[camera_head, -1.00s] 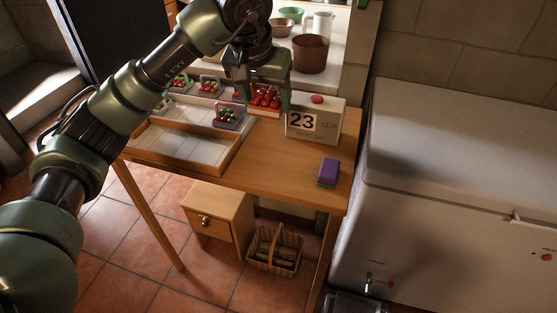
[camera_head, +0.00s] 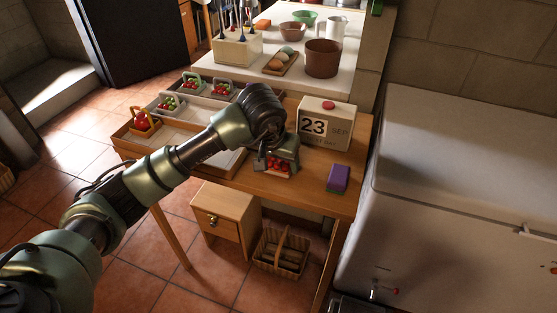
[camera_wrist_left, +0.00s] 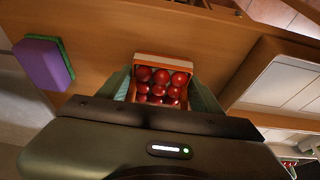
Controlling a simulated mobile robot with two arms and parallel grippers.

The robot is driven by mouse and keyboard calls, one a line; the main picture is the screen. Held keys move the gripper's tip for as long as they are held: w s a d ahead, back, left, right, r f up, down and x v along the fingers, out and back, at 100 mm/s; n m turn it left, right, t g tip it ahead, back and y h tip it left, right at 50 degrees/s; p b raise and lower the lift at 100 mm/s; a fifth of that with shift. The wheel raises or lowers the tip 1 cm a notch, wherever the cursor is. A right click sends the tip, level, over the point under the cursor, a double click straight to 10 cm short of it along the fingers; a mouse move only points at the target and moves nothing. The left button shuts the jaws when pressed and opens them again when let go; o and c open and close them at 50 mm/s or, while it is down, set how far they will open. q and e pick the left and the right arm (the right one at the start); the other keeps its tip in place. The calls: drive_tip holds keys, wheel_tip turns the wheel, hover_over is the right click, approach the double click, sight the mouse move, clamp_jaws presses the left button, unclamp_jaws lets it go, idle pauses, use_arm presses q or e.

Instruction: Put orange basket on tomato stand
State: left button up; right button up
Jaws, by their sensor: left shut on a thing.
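My left gripper (camera_head: 279,164) is shut on an orange-rimmed basket of red tomatoes (camera_head: 276,168), low over the wooden table in front of the calendar. The left wrist view shows this basket (camera_wrist_left: 163,60) upright between the two fingers (camera_wrist_left: 163,88). I cannot tell whether it touches the table. The tomato stand (camera_head: 136,148), a wooden tray with pale compartments, is left of the gripper and partly hidden by my arm. Another orange basket (camera_head: 143,130) with a handle and red contents sits at its left end. My right gripper is not in view.
A calendar block (camera_head: 326,124) and a purple-green sponge (camera_head: 338,178) are on the table's right. A small drawer cabinet (camera_head: 226,220) and a wicker basket (camera_head: 282,250) are below. A white chest freezer (camera_head: 465,190) stands right.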

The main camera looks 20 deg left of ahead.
use_arm(q)
drive_tip(key=shift+f+b, duration=0.2)
drive_tip(key=shift+b, duration=0.1)
drive_tip(key=o, duration=1.4)
drive_tip(key=shift+r, duration=0.15)
drive_tip(key=shift+r+p, duration=0.25)
drive_tip(key=shift+p, duration=0.15)
drive_tip(key=b+v, duration=0.1)
drive_tip(key=v, duration=1)
drive_tip(key=shift+s+r, duration=0.25)
drive_tip(key=shift+r, duration=0.05)
